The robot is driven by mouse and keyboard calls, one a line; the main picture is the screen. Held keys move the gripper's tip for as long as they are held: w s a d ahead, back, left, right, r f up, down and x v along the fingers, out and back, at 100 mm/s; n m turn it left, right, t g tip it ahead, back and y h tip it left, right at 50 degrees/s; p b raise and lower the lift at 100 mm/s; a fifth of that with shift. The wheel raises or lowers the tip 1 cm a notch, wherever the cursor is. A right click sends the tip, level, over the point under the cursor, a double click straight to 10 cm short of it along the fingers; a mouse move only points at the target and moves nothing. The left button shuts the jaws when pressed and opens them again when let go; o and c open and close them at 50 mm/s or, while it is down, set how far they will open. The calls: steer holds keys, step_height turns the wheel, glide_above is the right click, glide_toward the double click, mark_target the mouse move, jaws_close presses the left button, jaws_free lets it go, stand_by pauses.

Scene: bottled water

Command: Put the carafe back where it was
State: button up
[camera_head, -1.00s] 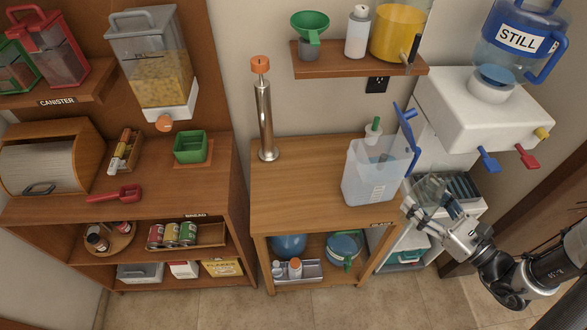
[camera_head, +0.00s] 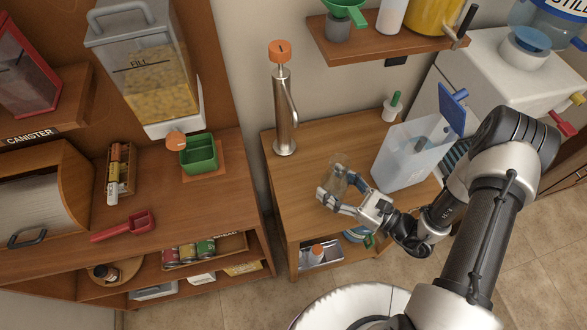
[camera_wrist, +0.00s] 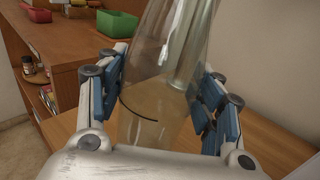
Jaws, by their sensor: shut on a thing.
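The carafe (camera_head: 338,170) is clear glass, roughly upright, and hard to see against the table. It also fills the middle of the wrist view (camera_wrist: 160,75), where a dark line curves around its lower part. My gripper (camera_head: 339,194) is shut on the carafe, with blue finger pads on both sides of it. The carafe is over the small wooden table (camera_head: 300,150), in front of the steel column with an orange top (camera_head: 283,100). I cannot tell whether its base touches the tabletop.
A translucent bin with a raised blue lid (camera_head: 405,155) stands on the table to the right of my gripper. A green-and-white bottle (camera_head: 393,107) stands behind it. A wooden shelf (camera_head: 345,55) hangs above.

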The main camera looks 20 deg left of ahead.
steer(key=shift+w+a+f+b, duration=0.5)
steer(key=shift+w+a+f, duration=0.15)
steer(key=shift+a, duration=1.35)
steer(key=shift+w+a+f+b, duration=0.5)
steer(key=shift+w+a, duration=0.3)
steer(key=shift+a, duration=1.15)
steer(key=shift+w+a+f+b, duration=0.45)
steer(key=shift+w+a+f, duration=0.2)
steer(key=shift+a, duration=1.35)
steer(key=shift+f, duration=0.1)
steer(key=o, duration=1.6)
